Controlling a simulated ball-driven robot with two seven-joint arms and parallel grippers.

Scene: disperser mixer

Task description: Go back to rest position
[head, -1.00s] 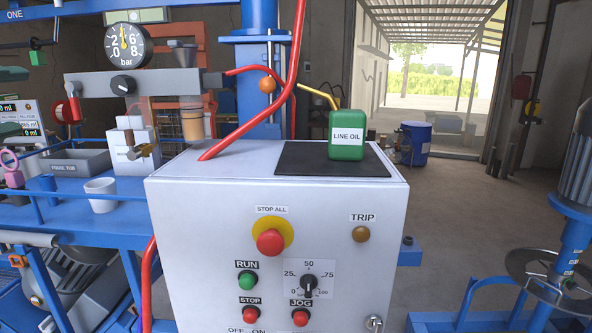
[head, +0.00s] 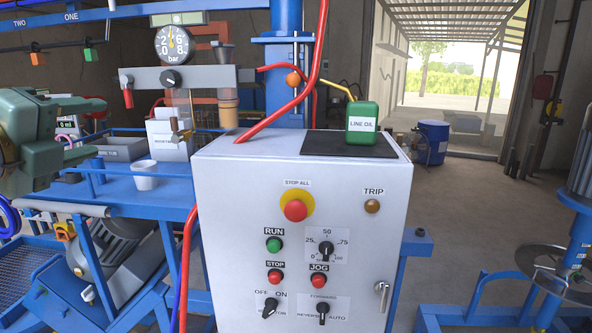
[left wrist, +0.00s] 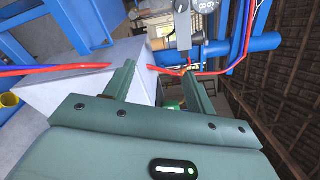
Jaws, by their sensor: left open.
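My left gripper (left wrist: 158,85) shows in the left wrist view with its two green fingers apart and nothing between them. Beyond the fingers are the pale control cabinet (left wrist: 95,70) and a red hose. My right gripper is in neither view.
A green LINE OIL can (head: 362,122) stands on the black mat (head: 320,143) on the cabinet top. A white cup (head: 145,177) stands on the blue bench at left. A red hose (head: 290,105) crosses above the cabinet. Open floor (head: 470,200) lies at right.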

